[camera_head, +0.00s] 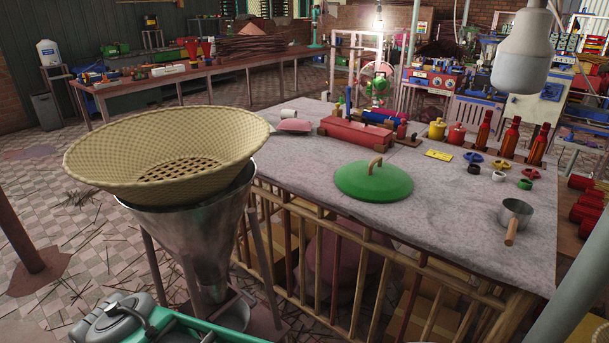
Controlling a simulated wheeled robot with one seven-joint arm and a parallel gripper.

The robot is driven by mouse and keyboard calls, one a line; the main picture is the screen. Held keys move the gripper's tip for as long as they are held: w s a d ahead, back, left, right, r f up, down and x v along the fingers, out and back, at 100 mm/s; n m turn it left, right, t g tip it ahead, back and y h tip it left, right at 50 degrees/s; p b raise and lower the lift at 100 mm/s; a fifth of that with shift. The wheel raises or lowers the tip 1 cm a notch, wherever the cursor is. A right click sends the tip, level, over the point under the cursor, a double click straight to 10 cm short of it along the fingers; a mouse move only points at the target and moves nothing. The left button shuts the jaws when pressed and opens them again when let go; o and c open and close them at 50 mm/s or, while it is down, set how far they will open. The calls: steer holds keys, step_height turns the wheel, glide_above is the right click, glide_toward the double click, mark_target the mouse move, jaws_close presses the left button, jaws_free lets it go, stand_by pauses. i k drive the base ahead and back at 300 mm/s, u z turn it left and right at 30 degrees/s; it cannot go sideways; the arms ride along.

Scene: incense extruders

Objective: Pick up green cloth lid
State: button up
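The green lid (373,182) is a round, shallow dome with a brown arched handle (375,164) on top. It lies flat, handle up, on the grey table (462,233), near the table's front edge. Nothing touches its handle. The lid is fully visible and stands apart from the things around it. My gripper is not in view.
A woven basket (165,150) sits in a metal funnel (192,240) left of the table. A small pan (514,215), red bottles (510,140), small rings and a red box (355,134) stand around the lid. A pale bulb-shaped thing (523,52) hangs upper right.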

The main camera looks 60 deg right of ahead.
mark_target(375, 181)
steer(key=u, duration=0.25)
steer(key=k, duration=1.05)
steer(key=z, duration=0.5)
